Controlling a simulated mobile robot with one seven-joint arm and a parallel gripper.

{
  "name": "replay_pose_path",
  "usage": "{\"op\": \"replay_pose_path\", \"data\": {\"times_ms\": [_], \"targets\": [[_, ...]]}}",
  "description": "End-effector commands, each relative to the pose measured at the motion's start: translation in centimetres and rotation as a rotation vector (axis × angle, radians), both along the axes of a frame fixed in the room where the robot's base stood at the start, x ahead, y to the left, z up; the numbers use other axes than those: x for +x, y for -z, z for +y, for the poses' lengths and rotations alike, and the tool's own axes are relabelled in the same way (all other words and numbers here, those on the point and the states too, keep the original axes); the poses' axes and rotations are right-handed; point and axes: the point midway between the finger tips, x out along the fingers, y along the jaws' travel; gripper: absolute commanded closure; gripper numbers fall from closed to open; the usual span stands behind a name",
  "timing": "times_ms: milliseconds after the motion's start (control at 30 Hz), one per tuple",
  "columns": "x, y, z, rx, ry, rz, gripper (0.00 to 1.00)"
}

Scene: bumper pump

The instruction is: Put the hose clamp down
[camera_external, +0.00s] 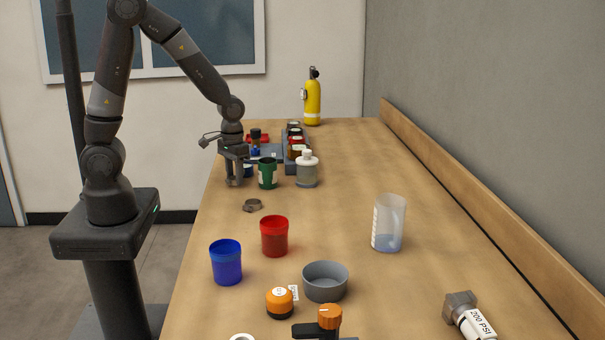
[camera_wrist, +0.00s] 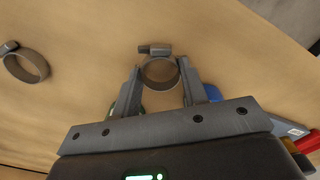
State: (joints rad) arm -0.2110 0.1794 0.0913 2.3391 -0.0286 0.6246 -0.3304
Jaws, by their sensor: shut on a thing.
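My gripper (camera_external: 235,183) is low over the table near its left edge, pointing down. In the wrist view my gripper (camera_wrist: 160,75) is shut on a grey metal ring-shaped hose clamp (camera_wrist: 160,84), with its screw block sticking out past the fingertips. The held clamp is hard to make out in the external view, and I cannot tell whether it touches the table. A second hose clamp (camera_external: 252,205) lies on the table in front of my gripper; it also shows at the left of the wrist view (camera_wrist: 38,72).
A green cup (camera_external: 268,174) and a capped bottle (camera_external: 307,172) stand right of my gripper. Red (camera_external: 274,236) and blue (camera_external: 226,262) cups, a grey bowl (camera_external: 325,281) and a beaker (camera_external: 389,222) stand nearer. Bare table lies between.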

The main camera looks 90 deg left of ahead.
Motion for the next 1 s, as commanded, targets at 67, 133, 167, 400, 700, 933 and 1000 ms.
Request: {"op": "replay_pose_path", "data": {"times_ms": [67, 133, 167, 400, 700, 933, 1000], "targets": [[-0.04, 0.45, -0.02, -0.001, 0.0, 0.001, 0.82], [-0.02, 0.48, -0.02, 0.0, 0.0, 0.0, 0.82], [-0.02, 0.46, -0.02, 0.0, 0.0, 0.0, 0.82], [-0.03, 0.72, -0.03, -0.001, 0.0, 0.001, 0.82], [0.0, 0.7, -0.03, 0.0, 0.0, 0.0, 0.39], [0.0, 0.63, -0.02, 0.001, 0.0, -0.001, 0.39], [0.01, 0.36, -0.02, 0.0, 0.001, -0.001, 0.39]]}}
